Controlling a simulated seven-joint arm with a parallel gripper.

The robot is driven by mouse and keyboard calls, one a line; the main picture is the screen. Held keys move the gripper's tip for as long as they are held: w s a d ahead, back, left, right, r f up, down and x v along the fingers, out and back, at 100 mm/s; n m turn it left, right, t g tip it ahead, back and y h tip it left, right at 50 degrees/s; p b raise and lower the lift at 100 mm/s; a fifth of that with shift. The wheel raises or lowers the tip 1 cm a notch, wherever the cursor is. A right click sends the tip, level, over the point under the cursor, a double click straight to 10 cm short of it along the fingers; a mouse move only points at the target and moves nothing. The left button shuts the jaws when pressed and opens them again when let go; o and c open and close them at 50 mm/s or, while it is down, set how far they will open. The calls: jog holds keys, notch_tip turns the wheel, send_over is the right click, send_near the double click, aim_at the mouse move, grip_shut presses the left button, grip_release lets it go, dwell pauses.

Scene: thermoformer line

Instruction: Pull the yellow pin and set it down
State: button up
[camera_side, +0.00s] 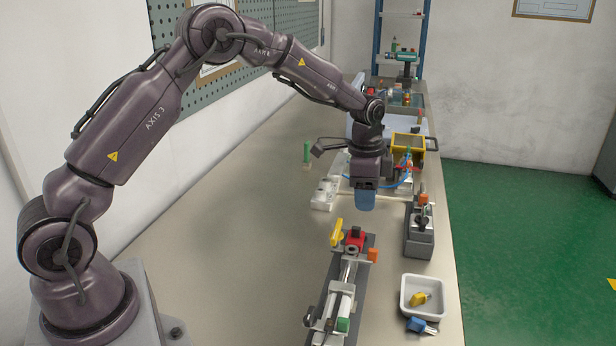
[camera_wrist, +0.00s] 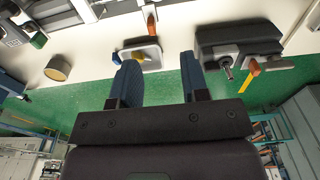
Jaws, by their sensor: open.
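A yellow upright piece (camera_side: 337,233), which looks like the yellow pin, stands at the far end of a long grey fixture (camera_side: 333,300), beside a red block (camera_side: 355,237). My gripper (camera_side: 365,203) points down above and beyond that end of the fixture, apart from the yellow piece. In the wrist view its two blue fingers (camera_wrist: 158,62) are spread with nothing between them. A second yellow piece (camera_side: 419,299) lies in a white tray (camera_side: 407,309); a yellow piece in a pale tray also shows past the left finger in the wrist view (camera_wrist: 138,56).
A blue piece (camera_side: 420,326) lies in front of the tray. A grey block with a lever (camera_side: 420,240) stands right of the fixture. An orange piece (camera_side: 373,254) sits on the fixture's right side. The bench left of the fixture (camera_side: 230,250) is clear.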

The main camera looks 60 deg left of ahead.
jog(key=shift+g+y, duration=0.3)
jog(key=f, duration=1)
jog(key=shift+s+a+f, duration=0.15)
jog(key=shift+s+f, duration=0.05)
jog(key=shift+f, duration=0.05)
notch_tip(320, 180, up, 9)
jog(key=s+d+r+n, duration=0.2)
jog(key=s+r+n, duration=0.5)
jog(key=s, duration=0.7)
jog(key=shift+r, duration=1.4)
jog(key=s+d+r+n+t, duration=0.1)
jog(key=s+r, duration=0.3)
jog(key=s, duration=0.4)
jog(key=s+d+r+n+t, duration=0.1)
jog(key=s+r+t, duration=0.3)
jog(key=s, duration=0.3)
jog(key=shift+s+r+t, duration=0.3)
jog(key=shift+s+r, duration=0.1)
jog(key=shift+r, duration=0.1)
